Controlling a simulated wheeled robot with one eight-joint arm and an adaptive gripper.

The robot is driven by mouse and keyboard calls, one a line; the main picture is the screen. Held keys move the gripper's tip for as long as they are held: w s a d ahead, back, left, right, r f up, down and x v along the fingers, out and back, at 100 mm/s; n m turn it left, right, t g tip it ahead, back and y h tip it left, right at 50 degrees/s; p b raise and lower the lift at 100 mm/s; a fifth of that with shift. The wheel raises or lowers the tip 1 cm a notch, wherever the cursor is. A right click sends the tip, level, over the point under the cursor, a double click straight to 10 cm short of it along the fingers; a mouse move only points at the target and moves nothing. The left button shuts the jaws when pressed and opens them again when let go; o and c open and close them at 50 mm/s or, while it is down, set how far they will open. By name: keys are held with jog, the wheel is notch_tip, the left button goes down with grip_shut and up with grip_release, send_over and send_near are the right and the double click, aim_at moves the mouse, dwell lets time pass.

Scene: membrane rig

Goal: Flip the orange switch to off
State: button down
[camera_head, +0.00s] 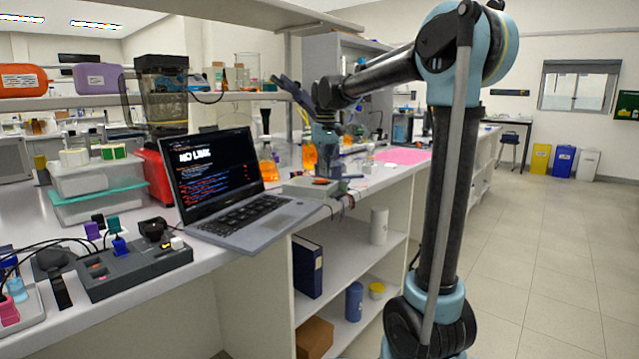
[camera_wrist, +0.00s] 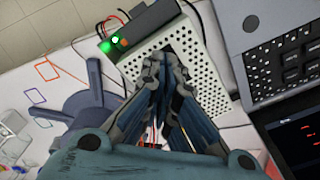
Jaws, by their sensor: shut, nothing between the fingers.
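A small orange switch (camera_wrist: 124,42) sits on a black strip (camera_wrist: 152,21) at the edge of a pale perforated box (camera_wrist: 208,62) in the wrist view. A green light glows right beside the switch. The switch's tilt is too small to read. In the head view the box (camera_head: 297,187) stands near the bench's front edge, with an orange-red patch on top. My gripper (camera_wrist: 165,62) is shut and empty over the perforated top, with its fingertips below and to the right of the switch in the wrist view. Contact with the box cannot be told.
An open laptop (camera_head: 245,215) stands close beside the box. Orange-filled flasks (camera_head: 309,155) stand behind it. A pink sheet (camera_head: 403,156) lies further along the bench. Thin red and black wires run near the black strip. The floor (camera_head: 560,250) at right is clear.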

aim_at(326, 180)
jog(key=shift+f, duration=0.8)
dwell(0.5)
jog(key=shift+r, duration=3.5)
jog(key=s+d+f+m, duration=0.1)
jog(key=s+d+f, duration=0.3)
jog(key=s+d, duration=0.45)
jog(key=s+d+f+m+t, duration=0.1)
jog(key=s+d+f, duration=0.5)
jog(key=s+f, duration=0.5)
jog(key=s+d+f+m+t, duration=0.1)
jog(key=s+d+f, duration=0.5)
jog(key=s+f, duration=0.6)
notch_tip(326, 180, down, 3)
jog(key=shift+s+d+r+m, duration=0.2)
jog(key=shift+d+m, duration=0.15)
jog(key=shift+m, duration=0.25)
